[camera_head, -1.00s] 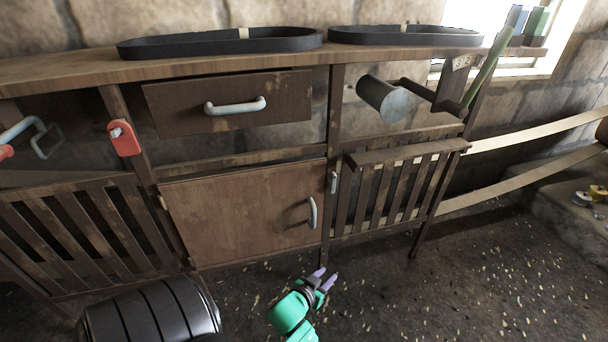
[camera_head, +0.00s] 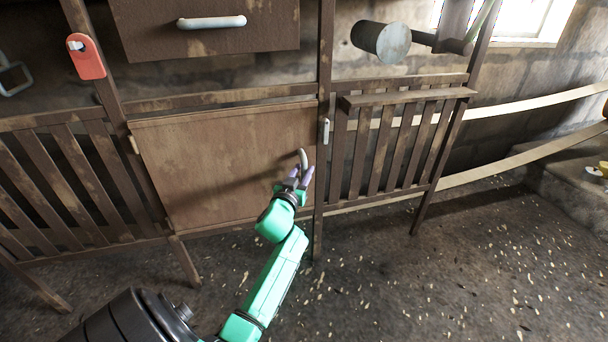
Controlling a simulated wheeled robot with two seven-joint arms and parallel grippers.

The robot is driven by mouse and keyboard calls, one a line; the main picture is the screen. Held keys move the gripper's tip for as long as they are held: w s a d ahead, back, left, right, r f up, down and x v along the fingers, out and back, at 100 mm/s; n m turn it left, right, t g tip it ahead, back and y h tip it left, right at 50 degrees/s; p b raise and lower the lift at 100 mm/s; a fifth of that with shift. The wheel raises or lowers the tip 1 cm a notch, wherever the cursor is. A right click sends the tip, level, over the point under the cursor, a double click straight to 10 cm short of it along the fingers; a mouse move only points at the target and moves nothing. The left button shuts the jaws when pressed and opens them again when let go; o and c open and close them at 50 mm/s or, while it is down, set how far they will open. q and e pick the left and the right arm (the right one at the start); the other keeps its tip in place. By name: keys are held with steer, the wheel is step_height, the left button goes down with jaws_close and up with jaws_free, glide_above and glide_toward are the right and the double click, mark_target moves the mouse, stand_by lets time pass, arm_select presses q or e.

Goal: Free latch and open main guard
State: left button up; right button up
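The main guard looks to be the flat brown wooden panel (camera_head: 215,160) in the middle of the frame, and it appears closed. A pale upright handle (camera_head: 303,158) is at its right edge. A small white latch (camera_head: 325,131) is on the dark post just right of the panel. My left gripper (camera_head: 300,176), with purple fingertips on a green arm, is at the lower end of the handle. Its fingers are apart, one toward each side of the handle; whether they touch it I cannot tell. My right gripper is not in view.
A drawer with a white handle (camera_head: 211,22) is above the panel. A red tag-like block (camera_head: 86,57) hangs on the left post. Slatted panels (camera_head: 392,150) flank the panel. A grey cylinder (camera_head: 381,42) juts out upper right. Belts run off right. The floor in front is open.

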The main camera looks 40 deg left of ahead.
arm_select(q)
steer(key=shift+x, duration=0.8)
jaws_close()
stand_by(0.8)
